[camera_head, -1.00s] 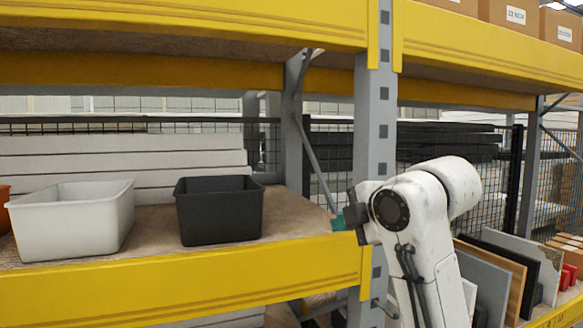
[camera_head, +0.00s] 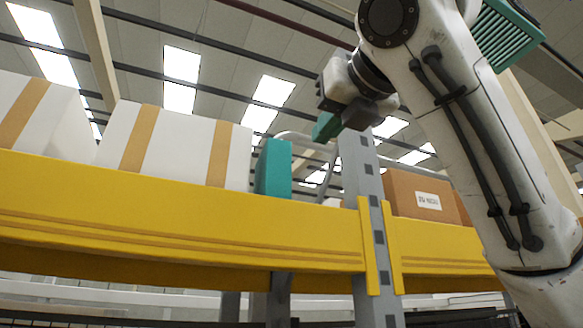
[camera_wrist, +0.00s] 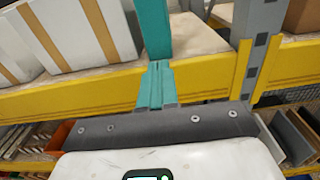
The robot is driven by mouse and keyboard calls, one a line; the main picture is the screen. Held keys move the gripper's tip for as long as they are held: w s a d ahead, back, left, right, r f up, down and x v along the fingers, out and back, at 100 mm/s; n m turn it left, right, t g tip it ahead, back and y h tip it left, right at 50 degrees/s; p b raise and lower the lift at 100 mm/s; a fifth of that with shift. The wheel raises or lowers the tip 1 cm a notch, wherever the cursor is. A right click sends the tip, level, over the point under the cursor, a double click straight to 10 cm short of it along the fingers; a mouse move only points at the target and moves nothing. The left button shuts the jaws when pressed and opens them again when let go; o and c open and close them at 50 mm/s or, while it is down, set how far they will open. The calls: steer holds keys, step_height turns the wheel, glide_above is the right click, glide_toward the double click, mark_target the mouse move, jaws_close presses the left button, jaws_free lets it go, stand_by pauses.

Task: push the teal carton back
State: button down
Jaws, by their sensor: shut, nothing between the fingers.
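The teal carton (camera_head: 273,168) stands upright on the upper shelf, close behind the yellow front beam, right of a white box. In the wrist view the teal carton (camera_wrist: 154,28) rises just beyond my fingertips. My gripper (camera_head: 327,127), with teal fingers, is raised in front of the shelf, up and right of the carton in the head view. In the wrist view my gripper (camera_wrist: 160,72) is shut and empty, pointing at the carton's lower front. Whether the tips touch it, I cannot tell. The carton's base is hidden by the beam in the head view.
White boxes with tan bands (camera_head: 183,147) stand left of the carton. A grey post (camera_head: 362,165) and a brown labelled box (camera_head: 421,194) are to its right. The yellow beam (camera_head: 150,210) edges the shelf. Bare shelf board (camera_wrist: 200,36) shows right of the carton.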

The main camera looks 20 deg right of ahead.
mark_target(284, 175)
steer(key=w+p, duration=0.2)
steer(key=w, duration=0.4)
steer(key=w+p, duration=0.3)
steer(key=w, duration=0.3)
steer(key=shift+w+r, duration=0.2)
steer(key=shift+w, duration=0.2)
steer(key=shift+w+a+f+p, duration=0.1)
steer(key=shift+w+p, duration=0.2)
steer(key=shift+w, duration=0.25)
